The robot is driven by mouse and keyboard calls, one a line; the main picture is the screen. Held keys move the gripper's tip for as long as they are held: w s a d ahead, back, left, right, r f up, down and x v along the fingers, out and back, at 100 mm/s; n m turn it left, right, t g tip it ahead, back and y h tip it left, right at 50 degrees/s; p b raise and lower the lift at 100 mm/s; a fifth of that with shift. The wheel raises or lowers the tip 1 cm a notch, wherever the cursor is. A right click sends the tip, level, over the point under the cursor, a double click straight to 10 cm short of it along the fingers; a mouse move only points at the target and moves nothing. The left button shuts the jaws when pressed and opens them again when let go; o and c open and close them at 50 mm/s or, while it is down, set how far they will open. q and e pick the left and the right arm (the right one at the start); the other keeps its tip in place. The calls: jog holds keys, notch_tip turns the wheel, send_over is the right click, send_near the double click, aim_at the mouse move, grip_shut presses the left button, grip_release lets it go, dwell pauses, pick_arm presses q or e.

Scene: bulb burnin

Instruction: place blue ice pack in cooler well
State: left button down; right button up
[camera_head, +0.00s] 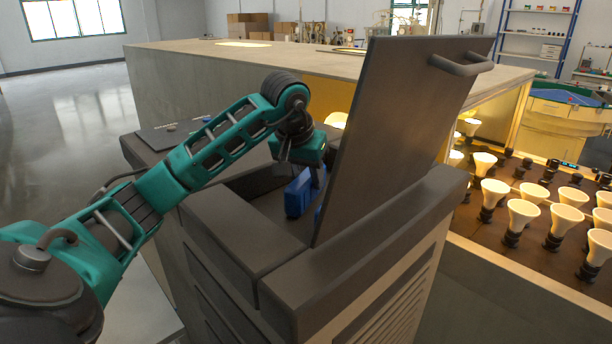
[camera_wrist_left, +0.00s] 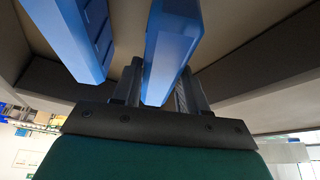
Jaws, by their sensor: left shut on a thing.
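The cooler (camera_head: 225,232) is a dark grey box with its lid (camera_head: 405,120) standing open. My left gripper (camera_head: 314,182) reaches down into the cooler's well, its fingers partly hidden by the lid. In the left wrist view the gripper (camera_wrist_left: 158,88) is shut on a blue ice pack (camera_wrist_left: 168,50). A second blue pack (camera_wrist_left: 75,38) stands to the left of the held one, apart from it. In the head view one blue pack (camera_head: 298,195) shows in the well, and a sliver of blue (camera_head: 318,213) shows at the lid's edge; which one is held is unclear. My right gripper is out of view.
The raised lid, with its handle (camera_head: 462,65), blocks the well's right side. A long bench (camera_head: 190,75) stands behind the cooler. Several lit bulbs (camera_head: 522,212) stand in sockets at the right. Open floor (camera_head: 70,120) lies at the left.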

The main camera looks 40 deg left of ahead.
pick_arm(q)
jog(key=c, duration=0.6)
grip_release()
jog(key=shift+f, duration=0.1)
jog(key=p+v, duration=0.1)
jog(key=v, duration=1.1)
